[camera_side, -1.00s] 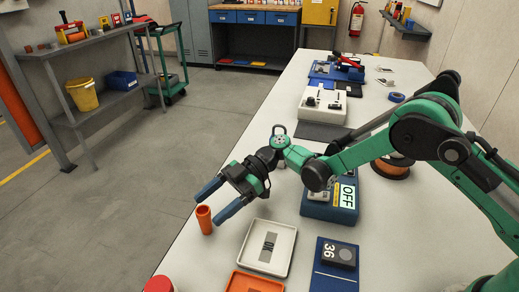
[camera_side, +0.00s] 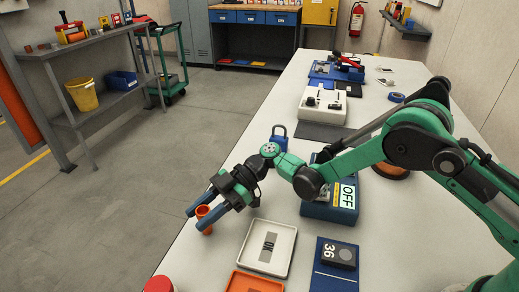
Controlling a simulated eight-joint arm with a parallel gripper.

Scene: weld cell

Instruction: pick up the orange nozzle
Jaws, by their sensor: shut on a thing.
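The orange nozzle (camera_side: 206,230) stands upright near the left edge of the white table (camera_side: 215,262). My gripper (camera_side: 197,218) is around it from the upper right, one blue finger on each side, and is shut on it. The near finger hides part of the nozzle's middle. The nozzle's base appears to be at the table surface; I cannot tell whether it is lifted.
A white tray marked OK (camera_side: 250,263) lies right of the nozzle, with an orange tray (camera_side: 243,283) in front of it. A blue padlock (camera_side: 279,139) is behind my wrist.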

